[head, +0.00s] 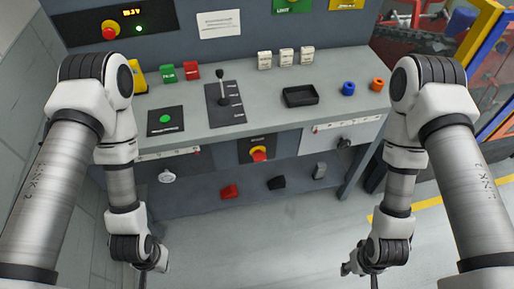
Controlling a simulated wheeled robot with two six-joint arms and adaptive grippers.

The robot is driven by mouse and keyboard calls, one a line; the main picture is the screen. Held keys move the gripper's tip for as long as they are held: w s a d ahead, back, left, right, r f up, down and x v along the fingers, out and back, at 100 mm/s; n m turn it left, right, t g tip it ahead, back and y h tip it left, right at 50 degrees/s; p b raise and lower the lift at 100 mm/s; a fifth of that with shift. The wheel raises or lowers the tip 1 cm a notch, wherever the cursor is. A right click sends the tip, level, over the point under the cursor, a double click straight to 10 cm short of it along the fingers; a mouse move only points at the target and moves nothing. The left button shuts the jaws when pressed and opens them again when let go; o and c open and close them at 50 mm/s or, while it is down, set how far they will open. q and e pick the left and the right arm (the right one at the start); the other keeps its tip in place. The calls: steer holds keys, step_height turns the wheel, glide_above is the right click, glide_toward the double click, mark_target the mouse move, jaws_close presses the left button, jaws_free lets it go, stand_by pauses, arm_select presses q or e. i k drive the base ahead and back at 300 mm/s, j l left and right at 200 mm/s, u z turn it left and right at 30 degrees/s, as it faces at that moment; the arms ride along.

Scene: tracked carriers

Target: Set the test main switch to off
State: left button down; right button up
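A red knob on a yellow base (258,154) sits on a dark plate on the bench's front face, at the middle; it looks like the main switch. Its label and its setting are too small to read. My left gripper (155,260) hangs low at the left, below and left of this knob and well apart from it. My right gripper (352,263) hangs low at the right, below and right of the knob and also apart from it. Both grippers point down and show small, so their finger opening is unclear. I see nothing held in either.
The grey bench (185,100) carries a black lever (221,88), a green button (165,119), a black tray (300,96) and blue (348,88) and orange (377,84) rings. Another red knob (110,29) is on the back panel. Floor before the bench is clear.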

mark_target(259, 156)
steer(key=l, duration=2)
